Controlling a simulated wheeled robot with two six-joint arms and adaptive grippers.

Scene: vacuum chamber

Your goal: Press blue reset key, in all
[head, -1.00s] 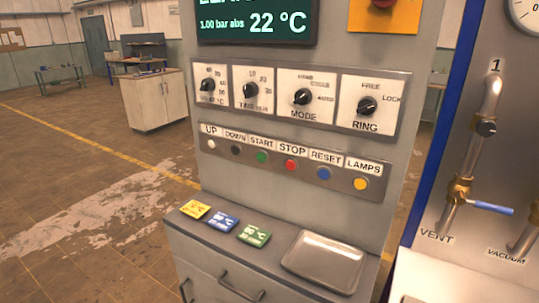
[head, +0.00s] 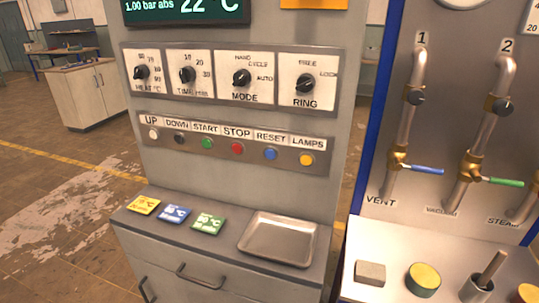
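The blue reset key (head: 270,154) is a round button under the RESET label on the button strip (head: 222,150) of the grey cabinet, in the head view. It sits between the red STOP button (head: 237,148) and the yellow LAMPS button (head: 306,159). Nothing covers it. Neither of my grippers shows in the head view.
Four knobs' panel (head: 222,79) is above the strip. A ledge below holds yellow, blue and green cards (head: 175,214) and an empty metal tray (head: 279,239). At right, a panel carries pipes with blue (head: 428,170) and green valve handles above a bench with small blocks.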

